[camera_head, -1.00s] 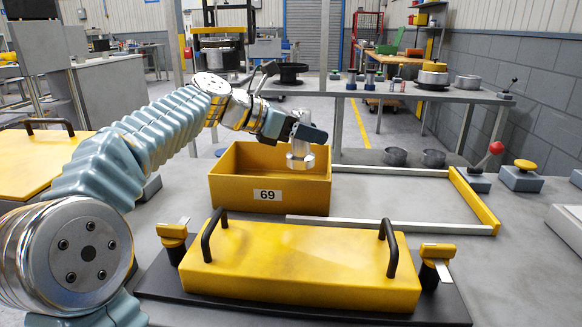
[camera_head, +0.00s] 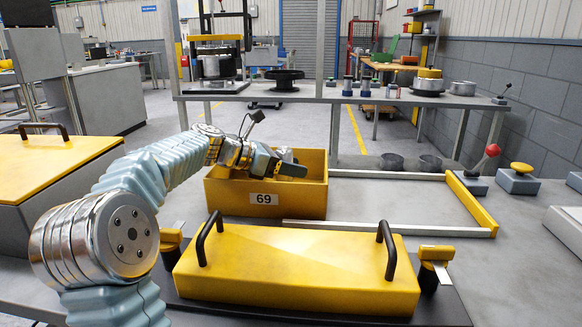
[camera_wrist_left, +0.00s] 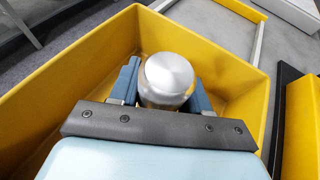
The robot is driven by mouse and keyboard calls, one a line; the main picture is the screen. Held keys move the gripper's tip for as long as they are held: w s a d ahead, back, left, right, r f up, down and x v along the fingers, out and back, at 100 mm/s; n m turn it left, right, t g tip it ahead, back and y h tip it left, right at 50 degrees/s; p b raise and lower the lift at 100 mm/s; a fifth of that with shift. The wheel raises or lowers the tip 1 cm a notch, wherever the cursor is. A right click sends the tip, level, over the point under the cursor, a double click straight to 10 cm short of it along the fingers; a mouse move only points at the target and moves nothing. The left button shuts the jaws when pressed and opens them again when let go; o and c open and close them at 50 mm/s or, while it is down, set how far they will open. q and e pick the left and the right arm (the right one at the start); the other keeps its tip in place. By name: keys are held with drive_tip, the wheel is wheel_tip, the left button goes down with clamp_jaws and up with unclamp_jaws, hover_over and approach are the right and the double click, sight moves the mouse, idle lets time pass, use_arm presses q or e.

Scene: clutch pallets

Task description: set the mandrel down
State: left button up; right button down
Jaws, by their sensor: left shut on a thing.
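The mandrel (camera_wrist_left: 169,76) is a silver metal cylinder with a round flat top, seen in the left wrist view between two blue fingers. My left gripper (camera_head: 288,166) is shut on it, inside or just over the yellow bin marked 69 (camera_head: 265,198). In the wrist view the yellow bin walls (camera_wrist_left: 50,72) surround the gripper and mandrel. In the head view the mandrel is hidden behind the bin's front wall and the gripper. I cannot tell whether it touches the bin floor. My right gripper is not in view.
A yellow lid-like block with two black handles (camera_head: 295,275) lies in front of the bin. A metal frame with a yellow end bar (camera_head: 470,203) encloses bare table to the right. Two dark cups (camera_head: 391,162) stand behind it. A red-knobbed lever (camera_head: 490,151) stands at right.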

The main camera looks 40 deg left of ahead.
use_arm(q)
drive_tip(key=shift+f, duration=0.1)
drive_tip(key=o, duration=1.3)
drive_tip(key=shift+s+a+r, duration=0.1)
drive_tip(key=shift+s+r, duration=0.05)
drive_tip(key=shift+r, duration=0.05)
drive_tip(key=v, duration=1.1)
drive_tip(key=shift+s+a+r, duration=0.1)
drive_tip(key=shift+s+a, duration=0.05)
drive_tip(key=shift+s, duration=0.1)
